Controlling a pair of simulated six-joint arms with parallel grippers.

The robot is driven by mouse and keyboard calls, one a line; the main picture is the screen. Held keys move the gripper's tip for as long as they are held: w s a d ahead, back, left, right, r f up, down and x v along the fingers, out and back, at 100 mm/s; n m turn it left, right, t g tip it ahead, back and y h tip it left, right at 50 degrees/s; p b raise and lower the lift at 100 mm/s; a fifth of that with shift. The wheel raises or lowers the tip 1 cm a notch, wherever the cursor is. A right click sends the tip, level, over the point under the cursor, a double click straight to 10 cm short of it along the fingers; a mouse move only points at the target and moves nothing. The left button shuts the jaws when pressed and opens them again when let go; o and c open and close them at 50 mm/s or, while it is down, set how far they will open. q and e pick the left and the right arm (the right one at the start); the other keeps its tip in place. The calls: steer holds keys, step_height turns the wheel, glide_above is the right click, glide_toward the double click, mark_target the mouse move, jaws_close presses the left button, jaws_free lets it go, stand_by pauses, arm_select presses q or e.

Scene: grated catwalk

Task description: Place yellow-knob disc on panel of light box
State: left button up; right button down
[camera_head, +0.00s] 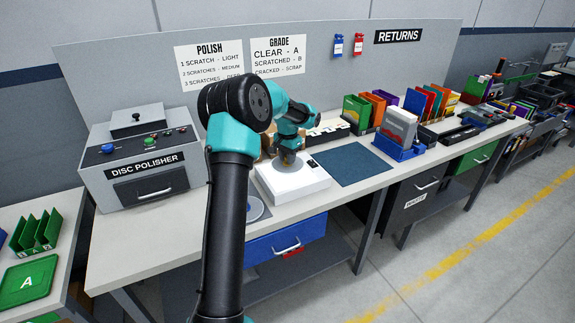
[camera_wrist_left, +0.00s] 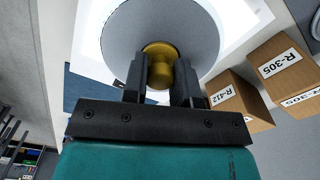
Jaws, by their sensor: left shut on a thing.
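My left gripper (camera_wrist_left: 160,78) is shut on the yellow knob (camera_wrist_left: 158,52) of a grey disc (camera_wrist_left: 196,22). In the head view the gripper (camera_head: 289,160) points down over the white light box (camera_head: 300,186), and the disc is mostly hidden there. In the wrist view the light box's bright panel (camera_wrist_left: 250,14) shows around the disc. I cannot tell whether the disc touches the panel. My right gripper is not in view.
A grey disc polisher (camera_head: 140,160) stands left on the bench. A dark blue mat (camera_head: 350,163) lies right of the light box. Another disc (camera_head: 256,208) lies beside my arm, partly hidden. Cardboard boxes (camera_wrist_left: 282,66) stand close to the gripper. Coloured cases (camera_head: 412,100) stand farther right.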

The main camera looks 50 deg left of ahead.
arm_select(q)
steer(key=shift+w+a+f, duration=0.15)
steer(key=shift+a+f, duration=0.05)
steer(key=shift+f, duration=1.6)
steer(key=shift+f, duration=0.15)
steer(key=o, duration=0.9)
steer(key=shift+o, duration=0.2)
step_height(320, 180, up, 12)
steer(key=shift+r, duration=0.15)
